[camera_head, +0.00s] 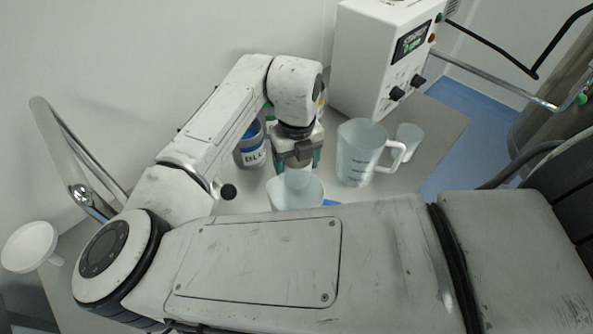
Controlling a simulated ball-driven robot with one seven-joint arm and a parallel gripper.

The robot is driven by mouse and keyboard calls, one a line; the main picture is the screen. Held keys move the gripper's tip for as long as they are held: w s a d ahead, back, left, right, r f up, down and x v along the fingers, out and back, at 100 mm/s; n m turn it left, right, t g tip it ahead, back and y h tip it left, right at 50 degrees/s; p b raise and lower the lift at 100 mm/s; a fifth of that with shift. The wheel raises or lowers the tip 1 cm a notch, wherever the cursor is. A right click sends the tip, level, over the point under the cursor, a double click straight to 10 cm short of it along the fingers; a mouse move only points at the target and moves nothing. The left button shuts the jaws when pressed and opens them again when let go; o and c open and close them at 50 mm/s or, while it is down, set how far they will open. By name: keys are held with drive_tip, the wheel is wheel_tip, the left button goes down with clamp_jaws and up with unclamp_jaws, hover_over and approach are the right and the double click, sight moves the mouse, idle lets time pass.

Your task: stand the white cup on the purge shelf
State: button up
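A whitish translucent cup (283,193) stands below my gripper; my arm hides its lower part. A paler, narrower shape shows within its outline, and I cannot tell what it is. My gripper (297,163) points down with its two teal fingers apart, just above and behind the cup. Nothing is clearly held between them. A smaller translucent cup (409,141) stands to the right, behind the jug. A white round dish or funnel (30,246) is at the far left. I cannot tell which surface is the purge shelf; the grey top (437,130) carries the cups.
A translucent jug (358,152) with a handle stands right of my gripper. A blue-and-grey labelled can (250,150) stands close on its left. A white control box (382,60) is behind. A metal rail (75,165) rises at left. My arm covers the foreground.

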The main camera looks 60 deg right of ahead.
drive_tip(key=shift+f, duration=0.7)
drive_tip(key=shift+f, duration=0.1)
drive_tip(key=shift+f+b, duration=0.15)
drive_tip(key=shift+b, duration=0.15)
drive_tip(key=o, duration=1.1)
